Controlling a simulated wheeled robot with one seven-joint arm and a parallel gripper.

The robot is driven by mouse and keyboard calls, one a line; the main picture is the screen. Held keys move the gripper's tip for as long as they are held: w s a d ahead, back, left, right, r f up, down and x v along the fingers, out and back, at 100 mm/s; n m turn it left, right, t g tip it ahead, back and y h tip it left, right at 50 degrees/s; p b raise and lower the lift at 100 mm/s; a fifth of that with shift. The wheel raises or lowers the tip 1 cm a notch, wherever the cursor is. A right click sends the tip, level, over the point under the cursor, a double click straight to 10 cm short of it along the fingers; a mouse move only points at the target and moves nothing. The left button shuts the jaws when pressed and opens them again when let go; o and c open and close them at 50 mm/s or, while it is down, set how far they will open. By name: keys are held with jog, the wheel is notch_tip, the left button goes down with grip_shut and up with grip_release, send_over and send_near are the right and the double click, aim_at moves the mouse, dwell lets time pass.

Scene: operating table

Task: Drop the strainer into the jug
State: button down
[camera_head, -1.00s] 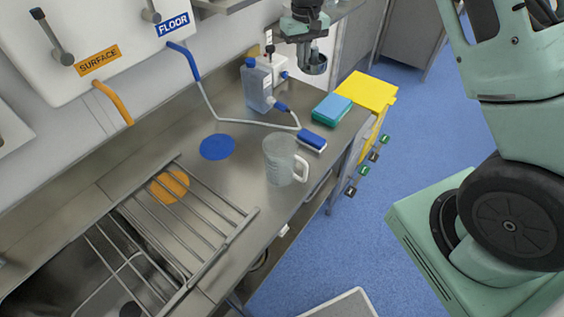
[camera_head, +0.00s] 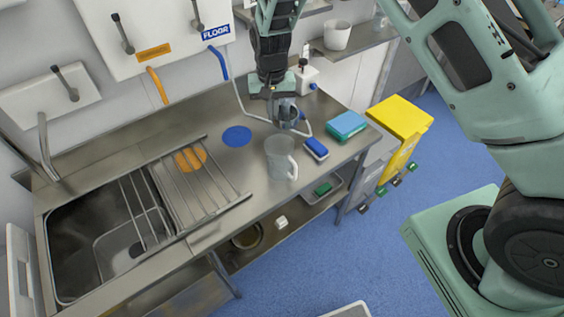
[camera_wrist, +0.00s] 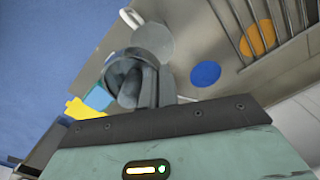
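The jug (camera_head: 281,160), a translucent cup with a handle on its right, stands upright on the steel worktop near its front edge. My gripper (camera_head: 279,97) is above the worktop, behind the jug in the head view. It appears shut on the strainer (camera_head: 288,114), a small grey metal cup, apart from the jug. In the wrist view the strainer (camera_wrist: 128,80) shows its open round mouth beside the gripper body. The jug (camera_wrist: 154,40) lies beyond it there, partly covered.
A blue-handled brush (camera_head: 316,149) and a teal sponge pack (camera_head: 346,125) lie right of the jug. A blue disc (camera_head: 237,136) is to its left. A wire rack (camera_head: 195,180) and sink (camera_head: 95,235) fill the left. A yellow bin (camera_head: 402,118) stands at the right end.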

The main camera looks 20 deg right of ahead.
notch_tip(320, 180, down, 6)
jog(key=b, duration=0.3)
jog(key=shift+r, duration=0.25)
jog(key=c, duration=2.1)
grip_release()
jog(key=o, duration=0.5)
jog(key=shift+r, duration=0.1)
notch_tip(320, 180, up, 17)
jog(key=b, duration=0.5)
jog(key=shift+r+b, duration=0.15)
jog(key=shift+b, duration=0.2)
